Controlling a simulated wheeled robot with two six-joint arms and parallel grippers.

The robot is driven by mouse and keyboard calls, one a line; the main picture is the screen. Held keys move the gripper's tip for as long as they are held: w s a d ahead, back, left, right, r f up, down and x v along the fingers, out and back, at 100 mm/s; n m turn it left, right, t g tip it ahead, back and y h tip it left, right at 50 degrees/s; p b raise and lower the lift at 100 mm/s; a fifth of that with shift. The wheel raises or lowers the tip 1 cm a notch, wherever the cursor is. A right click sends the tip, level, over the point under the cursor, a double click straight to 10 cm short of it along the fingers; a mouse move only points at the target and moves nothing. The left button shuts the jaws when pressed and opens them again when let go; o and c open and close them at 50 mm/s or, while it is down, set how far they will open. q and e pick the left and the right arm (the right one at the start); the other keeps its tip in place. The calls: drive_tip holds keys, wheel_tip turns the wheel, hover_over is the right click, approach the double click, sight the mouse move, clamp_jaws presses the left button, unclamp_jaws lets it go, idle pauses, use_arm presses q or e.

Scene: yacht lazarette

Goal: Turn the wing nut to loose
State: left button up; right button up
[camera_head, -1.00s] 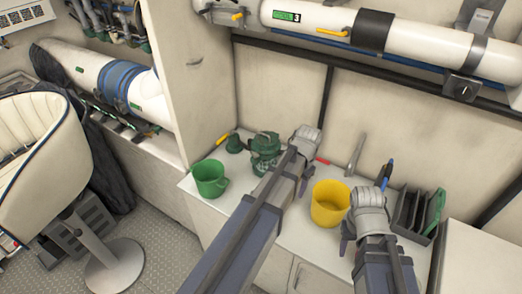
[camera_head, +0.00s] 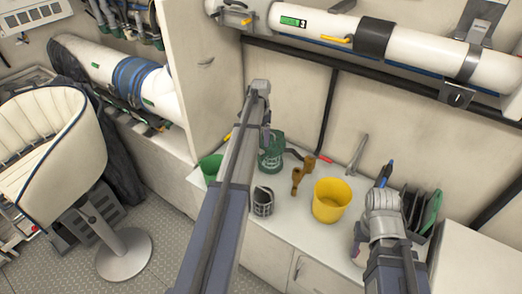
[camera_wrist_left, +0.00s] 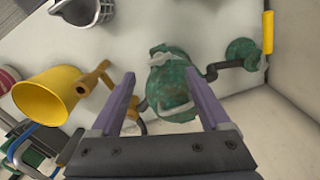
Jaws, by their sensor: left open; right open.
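A green strainer housing (camera_head: 272,158) stands on the white counter, partly hidden by my left arm in the head view. The left wrist view shows the green housing (camera_wrist_left: 173,92) from above, with a pale wing-shaped piece (camera_wrist_left: 160,58) on top that looks like the wing nut. My left gripper (camera_wrist_left: 160,77) is open; its two fingers reach out on either side of the housing in that view. Contact cannot be told. The left gripper (camera_head: 266,130) is mostly hidden by its own arm in the head view. My right gripper (camera_head: 360,242) is open and empty, right of the yellow bucket.
A rack of dark plates (camera_head: 416,205) is at the right. The wall rises close behind the counter.

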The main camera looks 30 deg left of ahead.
sight(260, 151)
use_arm(q)
wheel_tip(260, 151, down, 7)
drive_tip(key=b, duration=0.6)
clamp_jaws()
idle(0.4)
drive_tip(key=shift+n, duration=0.3)
drive_tip(key=n, duration=0.3)
drive_tip(key=shift+a+n, duration=0.1)
drive_tip(key=shift+n, duration=2)
